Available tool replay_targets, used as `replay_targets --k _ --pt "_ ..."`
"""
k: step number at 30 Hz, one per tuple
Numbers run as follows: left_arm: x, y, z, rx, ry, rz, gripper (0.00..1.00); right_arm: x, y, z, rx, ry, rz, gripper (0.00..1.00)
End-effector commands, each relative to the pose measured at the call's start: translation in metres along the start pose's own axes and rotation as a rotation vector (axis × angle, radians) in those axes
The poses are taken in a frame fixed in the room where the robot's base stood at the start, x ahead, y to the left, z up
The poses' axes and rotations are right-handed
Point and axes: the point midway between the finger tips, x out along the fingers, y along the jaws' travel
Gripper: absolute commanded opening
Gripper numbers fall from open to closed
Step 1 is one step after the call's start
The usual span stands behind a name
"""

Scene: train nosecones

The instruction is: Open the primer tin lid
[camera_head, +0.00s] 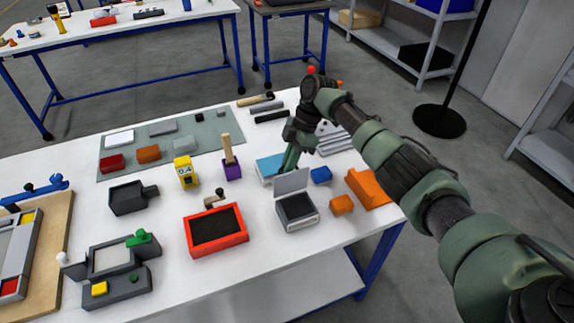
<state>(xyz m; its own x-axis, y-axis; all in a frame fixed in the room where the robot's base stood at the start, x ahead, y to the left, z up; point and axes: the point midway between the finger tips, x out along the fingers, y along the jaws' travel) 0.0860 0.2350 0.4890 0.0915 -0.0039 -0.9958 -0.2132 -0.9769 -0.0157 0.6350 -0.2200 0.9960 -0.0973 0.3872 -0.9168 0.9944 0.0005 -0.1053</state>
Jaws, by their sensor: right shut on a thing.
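The primer tin (306,222) appears to be the small light-grey box with a dark inside near the right front of the white table. Its grey lid (292,182) stands raised at the back edge, so the dark inside shows. My right gripper (287,171) reaches down from behind, with its green fingers at the upper edge of the lid. It is shut on the lid, though the lid hides part of the fingertips. My left gripper is not in view.
A blue-topped box (269,168) stands just behind the lid, close to my right gripper. A small blue block (321,175) and orange blocks (342,205) lie to the right. A red-framed tray (217,229) lies to the left. Bare table shows in front.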

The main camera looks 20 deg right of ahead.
Motion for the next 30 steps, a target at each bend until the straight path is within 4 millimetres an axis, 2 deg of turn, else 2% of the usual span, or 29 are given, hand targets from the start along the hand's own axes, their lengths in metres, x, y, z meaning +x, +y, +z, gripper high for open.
replay_targets --k 2,3,11,14,24,30 --pt "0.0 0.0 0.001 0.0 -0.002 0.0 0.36 0.004 -0.002 0.002 0.002 -0.004 -0.008 0.0" --pt "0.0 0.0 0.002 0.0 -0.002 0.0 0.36 0.004 -0.002 0.002 0.002 -0.004 -0.008 0.17" --pt "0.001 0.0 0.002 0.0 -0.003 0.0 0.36 0.002 -0.001 0.001 0.001 -0.003 -0.003 0.18" --pt "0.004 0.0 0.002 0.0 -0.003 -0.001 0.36 -0.005 0.0 0.001 0.0 -0.002 0.0 0.18" --pt "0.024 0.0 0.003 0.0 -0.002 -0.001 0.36 -0.059 0.001 0.002 0.001 -0.003 -0.002 0.18" --pt "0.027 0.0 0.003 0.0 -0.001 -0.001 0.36 -0.074 0.0 0.002 0.001 -0.004 -0.006 0.18"
